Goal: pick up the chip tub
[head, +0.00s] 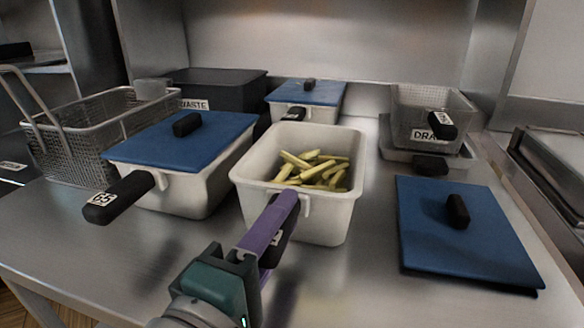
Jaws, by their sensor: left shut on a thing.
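The chip tub (331,216) is a white open tub with several pale yellow chips (315,170) inside, in the middle of the head view. It is upright over the steel counter; I cannot tell whether its base touches it. My left gripper (284,207), with purple fingers, comes in from below and is shut on the tub's dark front handle. The fingers hide most of that handle and part of its label. My right gripper is not in view.
A blue-lidded tub (205,181) stands close on the left, its black handle forward. A wire basket (90,135), a black waste bin (228,92) and another blue-lidded tub (318,110) stand behind. A blue lid (455,246) lies at right, near a drain container (405,118).

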